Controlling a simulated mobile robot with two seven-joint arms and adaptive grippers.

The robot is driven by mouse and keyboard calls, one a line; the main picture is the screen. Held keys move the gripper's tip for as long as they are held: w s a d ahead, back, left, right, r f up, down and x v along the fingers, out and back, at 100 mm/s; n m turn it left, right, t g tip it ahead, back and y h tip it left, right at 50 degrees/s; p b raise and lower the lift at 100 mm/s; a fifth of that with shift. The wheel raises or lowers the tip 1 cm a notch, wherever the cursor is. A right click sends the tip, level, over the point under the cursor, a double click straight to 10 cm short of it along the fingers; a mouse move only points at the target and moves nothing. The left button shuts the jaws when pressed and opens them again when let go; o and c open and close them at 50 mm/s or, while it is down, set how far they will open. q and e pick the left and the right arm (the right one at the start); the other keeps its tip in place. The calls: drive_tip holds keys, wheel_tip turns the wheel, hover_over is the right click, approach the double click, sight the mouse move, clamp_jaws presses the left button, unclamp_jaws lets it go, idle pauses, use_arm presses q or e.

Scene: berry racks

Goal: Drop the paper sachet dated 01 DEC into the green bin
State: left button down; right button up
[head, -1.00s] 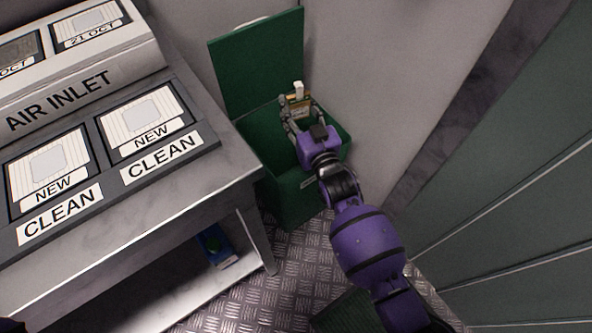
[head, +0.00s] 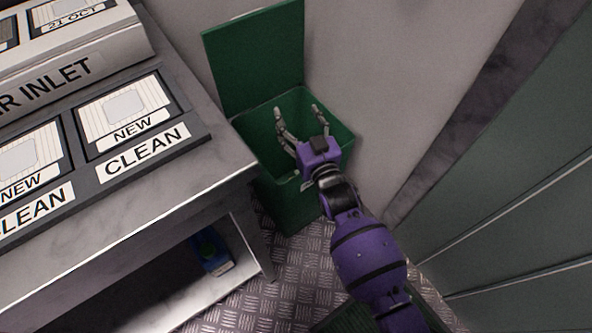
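The green bin (head: 290,210) stands on the floor against the wall, with its lid (head: 253,62) swung up and open. My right gripper (head: 297,111) is over the bin's mouth, its fingers spread wide apart with nothing between them. The paper sachet is not clearly visible; much of the bin's inside is dark or hidden behind my gripper and the front wall. No date can be read on any sachet here. My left gripper is out of view.
A metal bench (head: 190,180) stands left of the bin, holding several framed filters labelled NEW and CLEAN (head: 147,150) below an AIR INLET housing (head: 75,55). A blue item (head: 210,252) lies on the lower shelf. Dark green panels (head: 530,200) are at the right.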

drive_tip(key=v, duration=1.2)
idle(0.3)
